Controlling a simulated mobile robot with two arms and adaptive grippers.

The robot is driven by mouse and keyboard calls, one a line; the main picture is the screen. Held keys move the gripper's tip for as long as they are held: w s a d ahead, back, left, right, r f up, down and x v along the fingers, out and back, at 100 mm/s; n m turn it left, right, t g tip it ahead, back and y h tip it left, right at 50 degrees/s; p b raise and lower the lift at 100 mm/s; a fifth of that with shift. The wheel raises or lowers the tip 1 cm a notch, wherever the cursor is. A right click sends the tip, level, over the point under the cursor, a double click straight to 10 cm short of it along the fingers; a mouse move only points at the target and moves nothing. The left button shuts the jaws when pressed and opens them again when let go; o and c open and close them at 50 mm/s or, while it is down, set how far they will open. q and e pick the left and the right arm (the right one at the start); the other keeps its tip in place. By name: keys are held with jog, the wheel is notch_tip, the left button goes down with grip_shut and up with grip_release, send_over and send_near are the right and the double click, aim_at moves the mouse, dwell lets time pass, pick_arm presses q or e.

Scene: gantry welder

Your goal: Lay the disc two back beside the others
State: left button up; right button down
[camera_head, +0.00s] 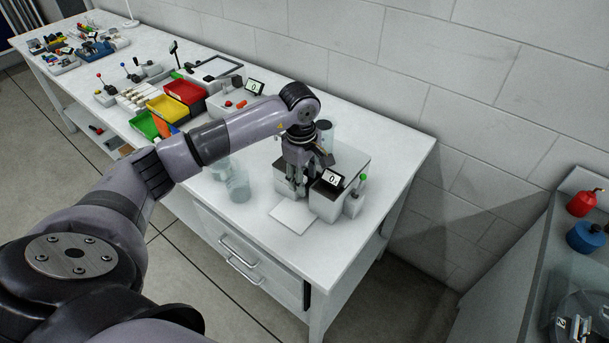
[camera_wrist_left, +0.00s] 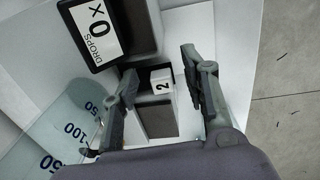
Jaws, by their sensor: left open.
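In the head view my left gripper (camera_head: 296,188) points down beside the device with a small screen (camera_head: 333,178), over the near right part of the bench. The block is hidden there. I cannot make out the other discs. My right gripper is not in view.
The screen reads "0 X DROPS" in the left wrist view (camera_wrist_left: 95,30). A graduated clear vessel (camera_wrist_left: 60,130) stands close to the left finger. Clear beakers (camera_head: 238,186) stand left of my gripper. A white plate (camera_head: 293,216) lies in front. Coloured bins (camera_head: 168,108) stand further left.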

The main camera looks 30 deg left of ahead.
pick_arm(q)
jog(key=shift+c, duration=0.4)
grip_shut()
jog(key=s, duration=0.9)
jog(key=shift+s+a, duration=0.35)
jog(key=shift+a, duration=0.05)
dwell(1.0)
jog(key=shift+r, duration=0.25)
notch_tip(320, 180, up, 6)
jog(key=p, duration=0.2)
jog(key=shift+r+p, duration=0.15)
jog(key=shift+p, duration=0.25)
dwell(0.4)
